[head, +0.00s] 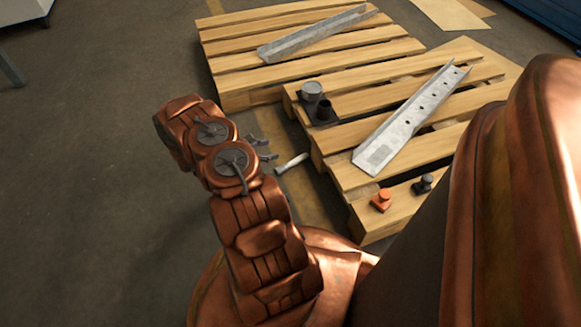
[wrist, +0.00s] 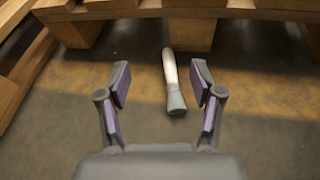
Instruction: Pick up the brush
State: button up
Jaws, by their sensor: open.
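The brush (wrist: 171,80) lies on the floor in the wrist view, a pale, slim handle pointing up toward the pallet and a wider grey end nearer to me. It also shows in the head view (head: 292,163), close to the pallet's left edge. My gripper (wrist: 160,85) is open, its two purple-padded fingers apart on either side of the picture. The brush appears between the fingers, nearer the right one, and no contact shows. In the head view my gripper (head: 266,148) is partly hidden by my arm and sits just left of the brush.
A wooden pallet (head: 345,178) stands right beside the brush and also shows at the top of the wrist view (wrist: 187,33). It bears a perforated metal channel (head: 400,125), an orange part (head: 381,201) and dark parts. A second pallet (head: 233,62) stands behind.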

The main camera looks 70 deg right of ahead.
jog(key=n+t+b, duration=0.1)
jog(key=n, duration=0.1)
send_near(285, 165)
jog(key=x, duration=0.4)
jog(key=shift+w+f, duration=0.15)
jog(key=shift+d+f, duration=0.15)
jog(key=shift+f, duration=0.1)
jog(key=shift+s+b+x, duration=0.25)
jog(key=shift+b+x, duration=2.05)
jog(key=shift+x, duration=1.25)
jog(key=shift+s+d+r, duration=0.1)
jog(key=shift+d+r, duration=0.05)
jog(key=shift+c, duration=0.3)
grip_shut()
notch_tip(285, 165, up, 18)
jog(key=p, duration=0.6)
jog(key=shift+p, duration=0.35)
